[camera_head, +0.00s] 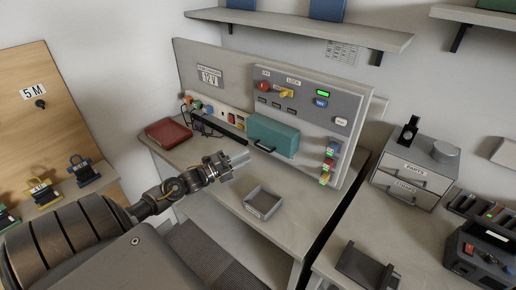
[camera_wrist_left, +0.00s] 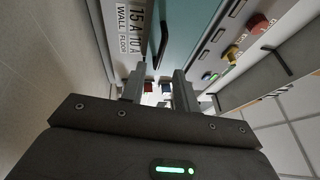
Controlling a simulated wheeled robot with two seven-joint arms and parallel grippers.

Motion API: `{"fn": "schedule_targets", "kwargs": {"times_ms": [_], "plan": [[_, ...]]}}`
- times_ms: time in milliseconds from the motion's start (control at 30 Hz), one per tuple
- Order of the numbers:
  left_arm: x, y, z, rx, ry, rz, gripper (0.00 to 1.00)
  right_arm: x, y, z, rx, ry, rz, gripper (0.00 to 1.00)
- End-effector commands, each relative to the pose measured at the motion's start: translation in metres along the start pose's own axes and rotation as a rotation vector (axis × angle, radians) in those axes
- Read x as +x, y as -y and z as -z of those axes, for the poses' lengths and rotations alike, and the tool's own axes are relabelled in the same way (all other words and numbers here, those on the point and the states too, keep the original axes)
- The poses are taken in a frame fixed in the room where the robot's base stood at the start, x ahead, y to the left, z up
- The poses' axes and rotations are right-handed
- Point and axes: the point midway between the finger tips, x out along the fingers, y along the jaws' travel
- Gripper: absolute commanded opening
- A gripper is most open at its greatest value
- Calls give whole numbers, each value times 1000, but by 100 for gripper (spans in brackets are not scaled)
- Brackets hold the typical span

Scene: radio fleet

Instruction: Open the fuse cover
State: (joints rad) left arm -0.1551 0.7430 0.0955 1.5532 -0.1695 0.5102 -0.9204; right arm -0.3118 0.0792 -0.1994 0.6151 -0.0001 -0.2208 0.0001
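The fuse cover (camera_head: 275,134) is a teal box on the grey panel, with a black bar handle (camera_head: 264,147) at its lower edge. It looks closed. My left gripper (camera_head: 240,158) is just left of and below the handle, in front of the panel, and appears apart from it. In the left wrist view the two fingers of my left gripper (camera_wrist_left: 159,72) stand apart with nothing gripped. The black handle (camera_wrist_left: 163,35) shows just above the gap between the fingertips, with the teal cover (camera_wrist_left: 190,30) beside it. My right gripper is in neither view.
A small grey tray (camera_head: 248,202) stands on the bench (camera_head: 303,212) below the cover. A red tray (camera_head: 150,133) lies at the bench's left. The panel (camera_head: 335,105) carries a red knob, a yellow lever and colored buttons. Grey drawers (camera_head: 408,182) stand at right.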

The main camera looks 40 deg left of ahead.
Motion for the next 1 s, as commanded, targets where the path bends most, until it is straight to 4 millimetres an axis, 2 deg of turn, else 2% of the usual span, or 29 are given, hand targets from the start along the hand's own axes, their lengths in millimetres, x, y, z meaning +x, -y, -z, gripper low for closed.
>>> {"fn": "schedule_targets", "kwargs": {"times_ms": [100,333,500,767,1000], "plan": [[23,3,-1,-2,3,2,31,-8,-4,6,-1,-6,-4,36],[53,1,-2,-1,5,-1,31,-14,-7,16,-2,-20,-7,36],[62,0,-2,0,5,-2,31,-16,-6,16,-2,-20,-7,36],[63,0,-1,0,4,-2,31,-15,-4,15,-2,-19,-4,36],[63,0,-1,0,4,-2,1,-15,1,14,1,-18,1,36]]}}
